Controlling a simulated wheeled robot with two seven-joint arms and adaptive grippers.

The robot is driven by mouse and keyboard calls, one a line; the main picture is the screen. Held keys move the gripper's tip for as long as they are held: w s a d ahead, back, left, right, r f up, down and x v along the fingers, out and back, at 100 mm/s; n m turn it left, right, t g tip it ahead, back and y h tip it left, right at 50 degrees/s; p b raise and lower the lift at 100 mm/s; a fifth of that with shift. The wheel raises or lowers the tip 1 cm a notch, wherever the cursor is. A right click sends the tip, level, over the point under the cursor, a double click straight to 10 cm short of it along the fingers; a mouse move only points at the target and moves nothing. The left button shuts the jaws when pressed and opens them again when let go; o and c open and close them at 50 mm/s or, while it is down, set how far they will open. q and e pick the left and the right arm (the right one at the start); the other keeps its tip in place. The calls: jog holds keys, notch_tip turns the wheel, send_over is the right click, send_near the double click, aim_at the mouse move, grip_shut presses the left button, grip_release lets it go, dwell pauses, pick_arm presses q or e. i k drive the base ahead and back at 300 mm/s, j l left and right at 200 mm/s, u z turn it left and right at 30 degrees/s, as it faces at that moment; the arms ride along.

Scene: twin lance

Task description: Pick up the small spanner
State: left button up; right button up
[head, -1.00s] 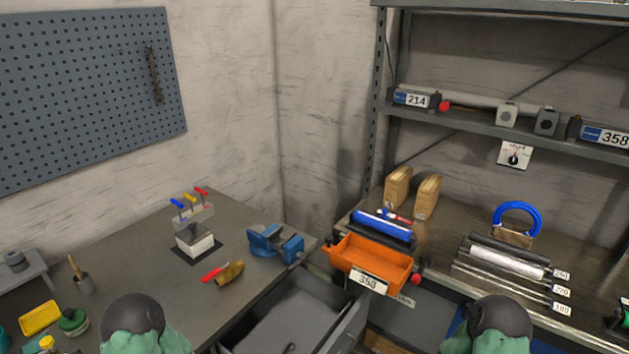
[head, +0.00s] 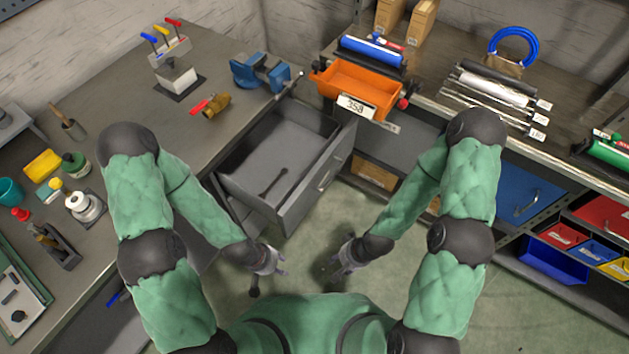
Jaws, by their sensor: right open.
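A small dark spanner (head: 273,183) lies on the floor of the open grey drawer (head: 262,150), towards its front. My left gripper (head: 279,263) is below and in front of the drawer, apart from the spanner. Its fingers are too small to tell whether they are open. My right gripper (head: 337,262) is to the right of it, open and away from the spanner.
The drawer's front panel (head: 318,182) stands out between the workbench and the shelf unit. An orange bin (head: 355,90) and a blue vise (head: 260,73) are behind it. Several tools lie on the left bench. Open floor surrounds my grippers.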

aim_at(262, 195)
jog(key=l+u, duration=0.1)
jog(key=u, duration=0.3)
jog(key=k+l+u, duration=0.1)
jog(key=u, duration=0.3)
jog(key=l+u, duration=0.1)
jog(key=u, duration=0.3)
jog(key=k+u, duration=0.1)
jog(key=u, duration=0.35)
jog(key=k+l, duration=0.45)
jog(key=k, duration=0.15)
jog(key=i, duration=0.75)
